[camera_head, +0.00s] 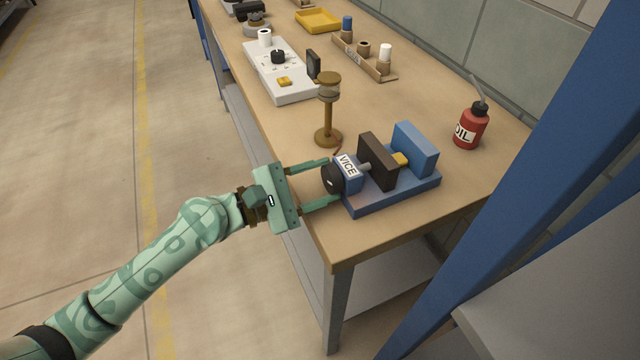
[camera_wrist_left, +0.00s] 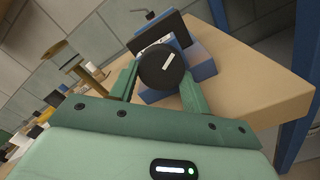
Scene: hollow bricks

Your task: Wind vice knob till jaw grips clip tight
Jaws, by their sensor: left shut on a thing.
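The blue vice (camera_head: 390,185) stands at the near end of the bench, with a white VICE label on its left block. Its dark round knob (camera_head: 331,178) faces my left gripper (camera_head: 322,187). The left gripper is shut on the knob, one finger on each side; the knob with its white mark also shows in the left wrist view (camera_wrist_left: 162,68). A dark brown jaw (camera_head: 377,162) stands mid-vice on a screw. The yellow clip (camera_head: 400,160) sits between this jaw and the blue fixed block (camera_head: 415,149); whether the jaw touches it I cannot tell. My right gripper is not in view.
A brass stand (camera_head: 328,115) is close behind the knob. A red oil can (camera_head: 470,126) stands right of the vice. A white panel (camera_head: 290,88), a tray of spools (camera_head: 365,60) and a yellow tray (camera_head: 318,20) lie farther back. A blue post (camera_head: 500,190) rises at right.

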